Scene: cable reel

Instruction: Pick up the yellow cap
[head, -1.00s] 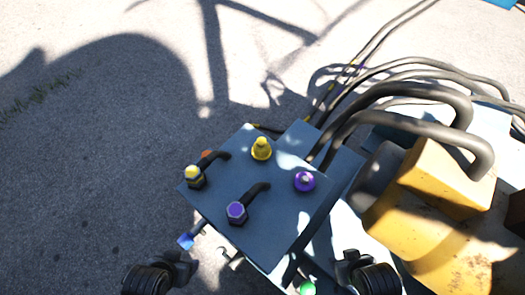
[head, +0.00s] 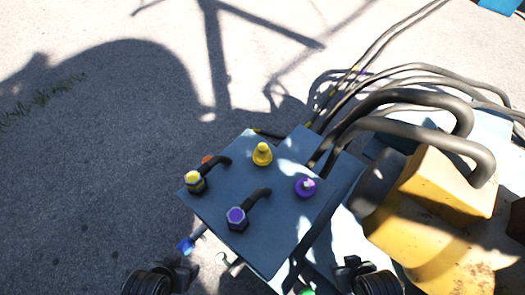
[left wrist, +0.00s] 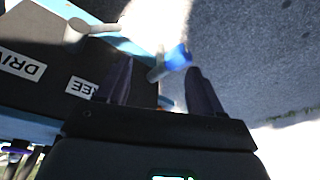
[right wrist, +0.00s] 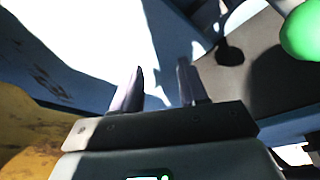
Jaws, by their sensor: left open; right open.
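The yellow cap (head: 262,154) stands upright on the top of a dark blue box (head: 270,225), near its back edge, and nothing covers it. My left gripper (left wrist: 160,88) is open and empty, low at the front left of the box in the head view. A blue-tipped lever (left wrist: 172,62) shows between and beyond its fingers in the left wrist view. My right gripper (right wrist: 161,88) is open and empty, at the front right of the box. Both grippers are well apart from the yellow cap, which neither wrist view shows.
A purple cap (head: 305,187) sits to the cap's right. A yellow-ended hose fitting (head: 195,181) and a purple-ended one (head: 237,218) are on the box top. Thick black hoses (head: 420,100) and yellow machinery (head: 440,205) crowd the right. A green knob (right wrist: 303,32) is near my right gripper.

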